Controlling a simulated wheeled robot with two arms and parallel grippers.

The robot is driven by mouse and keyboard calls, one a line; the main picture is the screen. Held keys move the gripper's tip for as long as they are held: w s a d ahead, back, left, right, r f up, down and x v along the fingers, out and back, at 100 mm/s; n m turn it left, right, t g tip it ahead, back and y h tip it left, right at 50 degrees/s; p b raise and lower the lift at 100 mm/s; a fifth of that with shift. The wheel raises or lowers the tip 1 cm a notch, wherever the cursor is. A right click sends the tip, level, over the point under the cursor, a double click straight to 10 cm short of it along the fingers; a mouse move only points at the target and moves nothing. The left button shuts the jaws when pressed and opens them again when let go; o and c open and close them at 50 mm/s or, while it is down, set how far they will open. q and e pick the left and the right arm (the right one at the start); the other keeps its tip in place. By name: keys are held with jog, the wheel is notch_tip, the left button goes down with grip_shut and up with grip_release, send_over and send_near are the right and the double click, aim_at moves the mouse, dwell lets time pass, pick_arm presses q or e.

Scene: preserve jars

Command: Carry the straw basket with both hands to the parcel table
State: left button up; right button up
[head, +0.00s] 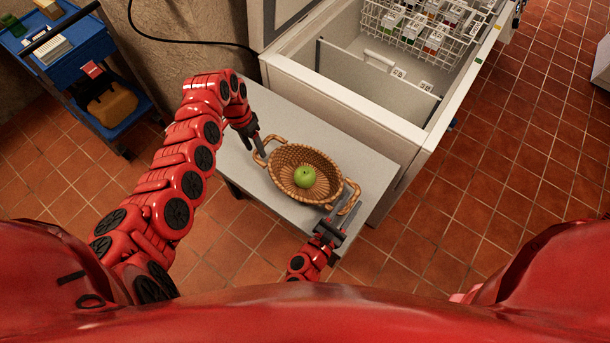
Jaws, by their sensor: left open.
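The straw basket (283,163) stands on a light grey table (235,172), with a green apple (305,177) inside it. It has a loop handle at its left end and another at its lower right end. My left gripper (260,146) is open at the left handle; I cannot tell if the handle lies between its fingers. My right gripper (340,214) is at the lower right handle, with its fingers close to or touching it. Whether its fingers are closed on the handle is too small to tell. I cannot identify the parcel table in this view.
An open white chest (340,97) with a wire basket (425,35) of small jars stands directly behind the table. A blue cart (65,47) with boxes and a brown bag stands at the upper left. Tiled floor (490,190) is clear on the right.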

pick_arm(q)
jog(key=shift+s+d+f, duration=0.1)
jog(key=shift+d+f, duration=0.1)
jog(key=shift+f, duration=1.05)
pick_arm(e)
jog(key=shift+x, duration=1.25)
pick_arm(q)
jog(key=c, duration=0.5)
pick_arm(e)
jog(key=c, duration=0.5)
pick_arm(q)
grip_shut()
pick_arm(e)
grip_shut()
